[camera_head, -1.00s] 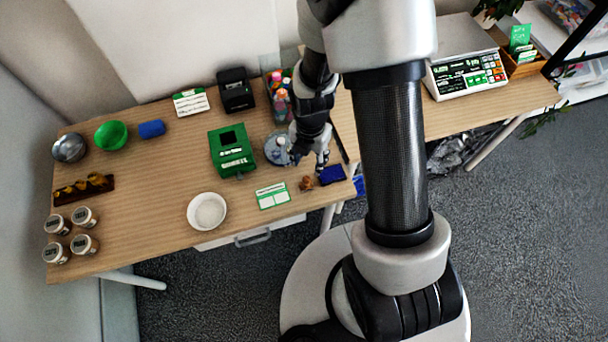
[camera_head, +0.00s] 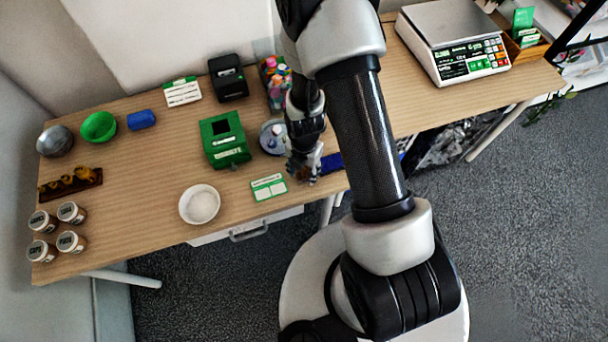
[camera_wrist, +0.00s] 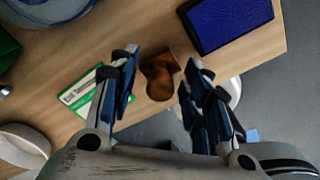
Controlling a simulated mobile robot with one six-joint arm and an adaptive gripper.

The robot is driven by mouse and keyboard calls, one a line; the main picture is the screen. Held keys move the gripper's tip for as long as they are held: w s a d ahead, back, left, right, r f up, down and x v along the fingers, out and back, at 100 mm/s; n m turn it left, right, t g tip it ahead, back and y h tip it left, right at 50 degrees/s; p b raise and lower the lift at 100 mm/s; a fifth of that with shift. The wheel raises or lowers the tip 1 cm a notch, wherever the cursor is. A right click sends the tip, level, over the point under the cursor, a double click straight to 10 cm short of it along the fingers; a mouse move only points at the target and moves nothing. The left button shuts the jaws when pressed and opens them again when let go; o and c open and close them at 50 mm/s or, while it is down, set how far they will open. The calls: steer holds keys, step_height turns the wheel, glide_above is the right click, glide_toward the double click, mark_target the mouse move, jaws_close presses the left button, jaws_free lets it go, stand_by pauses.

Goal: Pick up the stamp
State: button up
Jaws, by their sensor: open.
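The stamp (camera_wrist: 160,76) is a small brown wooden piece with a rounded knob, on the table near its front edge. In the wrist view it lies between and a little beyond the fingertips of my gripper (camera_wrist: 158,84), which is open and empty. In the head view my gripper (camera_head: 303,172) is low over the front of the table and hides most of the stamp. A blue ink pad (camera_wrist: 230,20) lies beside the stamp, and its blue edge also shows in the head view (camera_head: 331,163).
A green and white card (camera_head: 269,187) lies left of my gripper, with a white bowl (camera_head: 199,204) beyond it. A green box (camera_head: 225,140) and a round grey-blue dish (camera_head: 271,137) stand behind. The table's front edge is close to the stamp.

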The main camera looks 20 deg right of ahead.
steer(key=shift+c, duration=0.4)
jaws_close()
